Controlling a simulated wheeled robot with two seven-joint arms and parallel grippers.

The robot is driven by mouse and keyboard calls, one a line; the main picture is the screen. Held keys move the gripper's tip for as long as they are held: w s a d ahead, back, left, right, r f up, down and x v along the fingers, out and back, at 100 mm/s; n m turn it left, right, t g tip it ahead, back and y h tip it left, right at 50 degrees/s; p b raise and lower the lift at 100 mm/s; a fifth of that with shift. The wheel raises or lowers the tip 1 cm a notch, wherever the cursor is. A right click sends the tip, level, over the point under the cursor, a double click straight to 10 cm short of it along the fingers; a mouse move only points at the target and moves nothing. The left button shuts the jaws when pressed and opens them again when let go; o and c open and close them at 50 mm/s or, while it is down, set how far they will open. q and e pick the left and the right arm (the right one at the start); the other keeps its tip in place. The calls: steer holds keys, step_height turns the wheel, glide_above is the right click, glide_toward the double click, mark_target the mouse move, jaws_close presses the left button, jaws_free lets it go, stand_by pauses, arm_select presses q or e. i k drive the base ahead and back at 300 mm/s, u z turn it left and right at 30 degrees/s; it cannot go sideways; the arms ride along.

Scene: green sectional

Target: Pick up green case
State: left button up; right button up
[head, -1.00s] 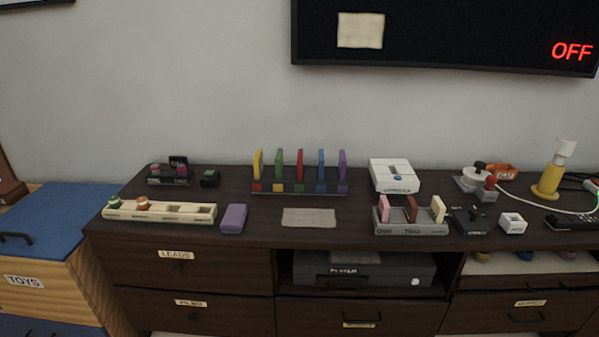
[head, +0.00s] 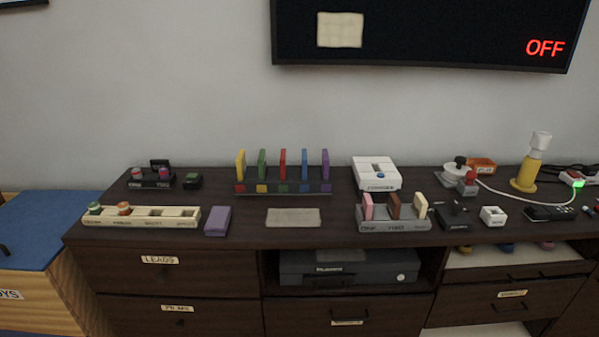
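A thin green case (head: 262,164) stands upright in a dark rack (head: 250,192) on the dresser top. It is second from the left, between a yellow case (head: 241,165) and a red case (head: 283,164). A blue case (head: 304,164) and a purple case (head: 325,164) stand to its right. Coloured squares mark the rack's front edge. Neither of my grippers is in the head view.
A separate purple block (head: 217,221) and a grey mat (head: 293,218) lie in front of the rack. A cream tray (head: 170,222) is at left. A grey holder (head: 395,226) with several upright pieces and a white box (head: 376,173) stand at right. The dark dresser (head: 340,240) has bare top between them.

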mark_target(262, 158)
steer(key=k, duration=0.5)
steer(key=u, duration=0.6)
steer(key=i, duration=1.4)
steer(key=u, duration=0.35)
